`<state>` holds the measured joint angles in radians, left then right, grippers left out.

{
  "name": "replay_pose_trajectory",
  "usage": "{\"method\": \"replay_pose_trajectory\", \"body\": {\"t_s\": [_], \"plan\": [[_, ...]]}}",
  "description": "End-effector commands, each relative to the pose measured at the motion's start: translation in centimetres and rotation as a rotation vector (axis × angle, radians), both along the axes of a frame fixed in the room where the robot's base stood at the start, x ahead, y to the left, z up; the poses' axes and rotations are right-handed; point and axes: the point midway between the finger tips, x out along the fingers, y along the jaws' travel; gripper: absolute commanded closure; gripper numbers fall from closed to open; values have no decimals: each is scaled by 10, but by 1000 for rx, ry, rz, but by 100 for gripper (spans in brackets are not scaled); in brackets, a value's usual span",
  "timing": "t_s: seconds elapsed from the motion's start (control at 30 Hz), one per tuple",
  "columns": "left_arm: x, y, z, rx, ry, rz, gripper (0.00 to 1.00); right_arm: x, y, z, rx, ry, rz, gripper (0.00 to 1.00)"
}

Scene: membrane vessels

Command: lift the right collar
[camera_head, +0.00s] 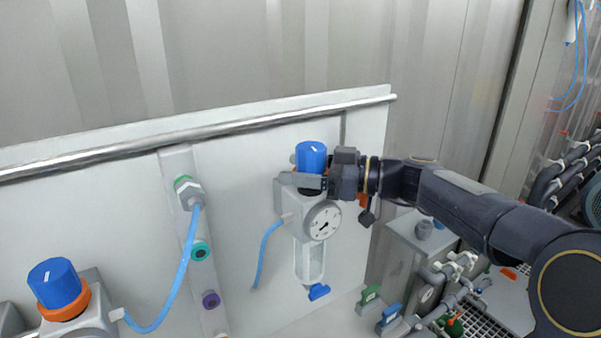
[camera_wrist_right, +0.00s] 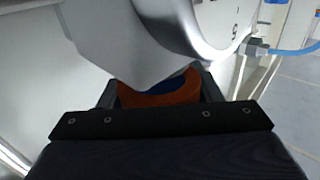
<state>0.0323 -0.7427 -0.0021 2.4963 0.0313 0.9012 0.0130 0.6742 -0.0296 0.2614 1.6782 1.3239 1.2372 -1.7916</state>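The right regulator has a blue knob (camera_head: 311,157) on top, a round gauge (camera_head: 323,221) and a clear bowl (camera_head: 309,262) below. Its orange right collar (camera_wrist_right: 158,95) shows in the right wrist view, under the grey regulator body, with a sliver of blue knob beside it. In the head view the collar is mostly hidden behind my right gripper (camera_head: 314,182). The right gripper comes from the right, its fingers on both sides of the collar and seemingly against it; it also shows in the right wrist view (camera_wrist_right: 160,98). My left gripper is not in view.
A second regulator at lower left has a blue knob (camera_head: 54,282) and an orange collar (camera_head: 66,304). A blue hose (camera_head: 178,272) hangs from a port strip between them. A metal rail (camera_head: 200,131) runs along the panel top. Pipes and valves (camera_head: 440,285) stand at lower right.

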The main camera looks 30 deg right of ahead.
Motion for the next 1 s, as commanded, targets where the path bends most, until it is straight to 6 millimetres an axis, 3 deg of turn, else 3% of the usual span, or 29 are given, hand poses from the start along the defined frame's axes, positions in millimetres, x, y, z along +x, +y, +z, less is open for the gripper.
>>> {"method": "replay_pose_trajectory", "body": {"t_s": [0.03,0.17,0.5,1.0], "plan": [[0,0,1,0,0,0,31,0,-1,6,2,-11,-5,36],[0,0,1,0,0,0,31,0,-1,5,1,-9,-3,20],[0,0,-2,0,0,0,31,-3,-4,2,0,-6,-4,20],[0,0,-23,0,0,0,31,-48,-57,2,1,-7,-4,20]]}}
